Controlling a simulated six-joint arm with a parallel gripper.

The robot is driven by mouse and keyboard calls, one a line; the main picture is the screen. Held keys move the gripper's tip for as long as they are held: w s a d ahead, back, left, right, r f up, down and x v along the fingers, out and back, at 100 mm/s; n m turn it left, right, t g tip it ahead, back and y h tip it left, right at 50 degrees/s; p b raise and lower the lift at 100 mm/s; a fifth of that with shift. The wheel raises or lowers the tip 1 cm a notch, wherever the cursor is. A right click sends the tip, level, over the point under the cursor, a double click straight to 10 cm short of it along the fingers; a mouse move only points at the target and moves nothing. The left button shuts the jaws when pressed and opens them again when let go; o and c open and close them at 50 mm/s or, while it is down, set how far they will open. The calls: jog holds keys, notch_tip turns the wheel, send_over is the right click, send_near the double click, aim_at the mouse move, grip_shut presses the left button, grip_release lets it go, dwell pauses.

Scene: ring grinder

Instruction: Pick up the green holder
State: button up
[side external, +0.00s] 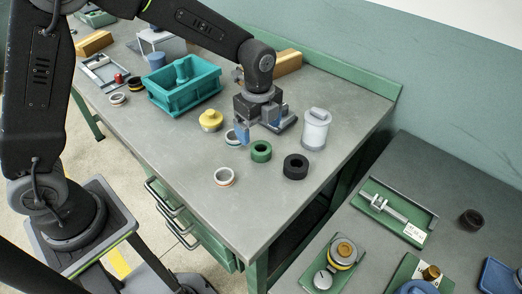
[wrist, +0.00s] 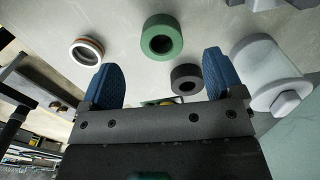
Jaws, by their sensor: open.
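The green holder (side external: 261,151) is a short green ring with a round hole, lying flat on the grey workbench (side external: 215,247) in the side view. It also shows in the wrist view (wrist: 161,37), at the top centre, beyond and between my fingertips. My gripper (side external: 259,128) hangs above the bench just behind the holder, with its blue fingers apart and nothing between them. In the wrist view the two fingers of my gripper (wrist: 162,65) stand wide apart, and the holder is not between the pads.
A black ring (side external: 296,167) lies right of the holder, and a white canister (side external: 315,129) stands behind it. White-rimmed rings (side external: 225,177) and a yellow knobbed part (side external: 211,120) are to the left. A teal bin (side external: 184,86) stands farther back.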

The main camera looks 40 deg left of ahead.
aim_at(261, 147)
jog(key=shift+d+f, duration=0.2)
jog(key=shift+f, duration=1.45)
jog(key=shift+d+f, duration=0.15)
jog(key=shift+f, duration=1.45)
jog(key=shift+c, duration=0.5)
jog(key=c, duration=0.9)
